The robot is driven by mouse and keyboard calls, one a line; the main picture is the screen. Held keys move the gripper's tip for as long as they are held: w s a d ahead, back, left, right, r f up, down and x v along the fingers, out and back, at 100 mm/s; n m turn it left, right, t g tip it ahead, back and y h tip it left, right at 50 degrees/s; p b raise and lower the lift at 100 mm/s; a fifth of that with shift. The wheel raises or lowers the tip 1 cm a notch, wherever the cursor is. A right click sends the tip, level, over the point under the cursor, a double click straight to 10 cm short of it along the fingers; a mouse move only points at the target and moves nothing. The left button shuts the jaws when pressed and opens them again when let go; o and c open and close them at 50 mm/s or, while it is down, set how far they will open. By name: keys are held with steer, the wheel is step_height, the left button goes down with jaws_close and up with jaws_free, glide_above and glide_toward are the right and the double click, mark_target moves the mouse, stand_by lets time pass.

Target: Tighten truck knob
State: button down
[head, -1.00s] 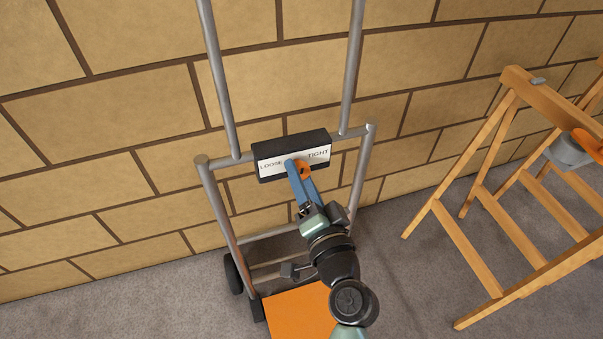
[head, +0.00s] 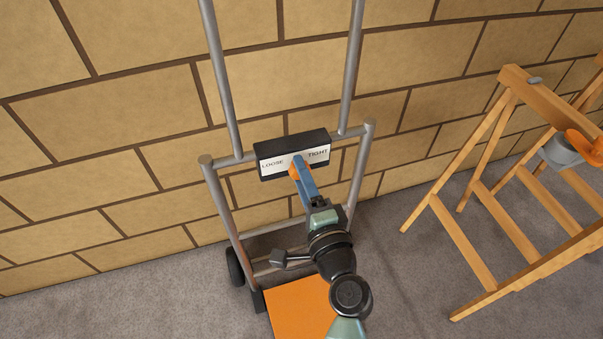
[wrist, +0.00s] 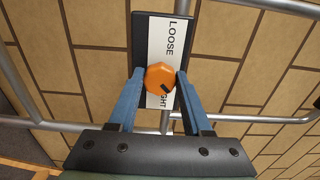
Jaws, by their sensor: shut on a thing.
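The hand truck has a grey tube frame (head: 222,208) and stands against the wall. A black box (head: 263,150) on its crossbar carries a white label (head: 318,154) reading LOOSE at left and TIGHT at right. The orange knob (wrist: 158,74) sits in front of the label, between my fingers; a dark mark on it lies toward the TIGHT end. In the head view only a bit of the knob (head: 293,173) shows beside the blue fingers. My gripper (head: 299,166) is shut on the knob, one finger on each side in the wrist view (wrist: 160,80).
The truck's orange plate (head: 299,305) and black wheels (head: 235,266) are low, below my arm. Grey floor is free between truck and trestle.

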stand_by(0.4)
steer(key=shift+c, duration=1.6)
jaws_free()
steer(key=shift+s, duration=0.1)
steer(key=v, duration=1.2)
steer(key=shift+s, duration=0.4)
steer(key=shift+d, duration=0.15)
